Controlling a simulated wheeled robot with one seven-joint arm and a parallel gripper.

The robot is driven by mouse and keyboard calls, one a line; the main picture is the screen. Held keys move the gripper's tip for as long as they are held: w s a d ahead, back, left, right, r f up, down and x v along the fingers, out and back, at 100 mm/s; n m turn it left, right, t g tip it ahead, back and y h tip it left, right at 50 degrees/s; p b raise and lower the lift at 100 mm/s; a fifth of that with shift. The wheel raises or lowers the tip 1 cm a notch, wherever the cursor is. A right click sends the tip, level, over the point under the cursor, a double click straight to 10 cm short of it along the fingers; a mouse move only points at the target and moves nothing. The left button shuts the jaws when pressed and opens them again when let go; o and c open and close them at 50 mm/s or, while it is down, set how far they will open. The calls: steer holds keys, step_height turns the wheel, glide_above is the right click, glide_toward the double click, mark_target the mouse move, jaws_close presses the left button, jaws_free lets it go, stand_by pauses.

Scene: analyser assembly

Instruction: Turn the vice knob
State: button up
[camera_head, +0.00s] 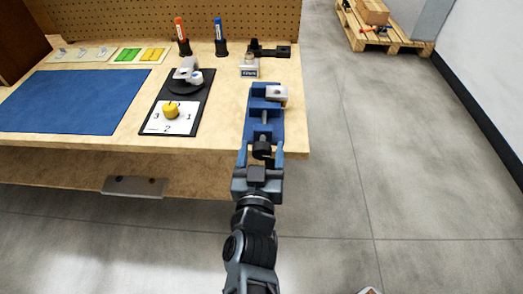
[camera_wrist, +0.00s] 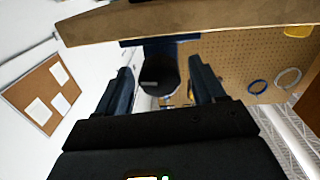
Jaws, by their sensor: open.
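The blue vice (camera_head: 254,118) stands at the right front corner of the workbench, with a screw running toward me. Its black round knob (camera_head: 262,149) is at the near end, at the bench's front edge. My gripper (camera_head: 260,158) is open in front of the vice, with one finger on each side of the knob. In the wrist view the knob (camera_wrist: 158,76) sits between the two dark blue fingers of my gripper (camera_wrist: 163,82), with a gap visible on both sides. A pale mark shows on the knob's face. A light grey block (camera_head: 276,93) is on the vice.
Open floor (camera_head: 390,180) lies to the right.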

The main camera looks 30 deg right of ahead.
steer(key=shift+w, duration=0.1)
steer(key=shift+c, duration=0.5)
steer(key=c, duration=0.9)
steer(key=shift+r+n+p, duration=0.3)
steer(key=shift+n+p, duration=0.7)
steer(key=shift+p, duration=0.25)
steer(key=shift+c, duration=0.2)
steer(key=n, duration=0.1)
steer(key=n+p, duration=0.1)
steer(key=n, duration=0.1)
steer(key=shift+f, duration=0.25)
steer(key=o, duration=1)
steer(key=shift+o, duration=0.2)
steer(key=v, duration=0.7)
steer(key=shift+s+a+b, duration=0.25)
steer(key=shift+s+b, duration=0.05)
steer(key=shift+b, duration=0.05)
